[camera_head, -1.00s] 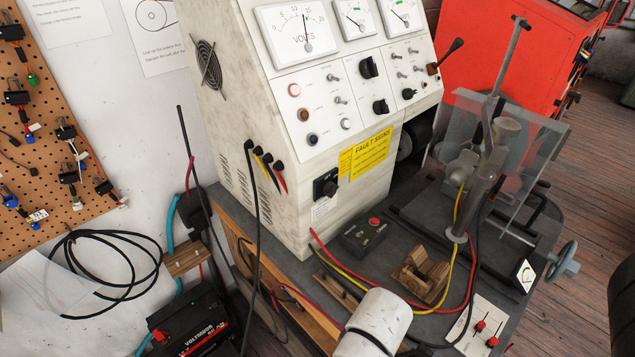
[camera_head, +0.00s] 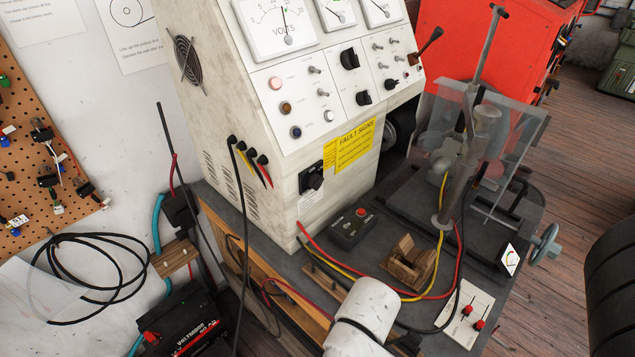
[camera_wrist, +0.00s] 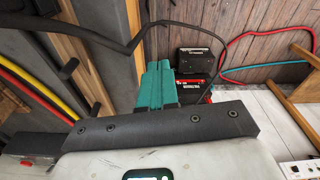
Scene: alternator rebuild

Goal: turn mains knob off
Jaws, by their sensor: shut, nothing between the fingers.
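A white test bench cabinet (camera_head: 225,135) stands on the dark bench top. A black rotary knob on a dark square plate (camera_head: 312,178) sits low on its front, left of the yellow fault signs label (camera_head: 355,145); I take it as the mains knob. Its setting is too small to read. My gripper shows in the wrist view as two teal fingers (camera_wrist: 158,68) pressed together, with nothing between them. It is apart from the knob, which is not visible in the wrist view. In the head view only a white part of my arm shows, in front of the bench.
A black box with a red button (camera_head: 353,228), a wooden block (camera_head: 408,262) and loose red and yellow cables lie on the bench top before the cabinet. A clamp stand with a clear guard (camera_head: 510,140) is at right. A battery (camera_head: 190,325) sits low at left.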

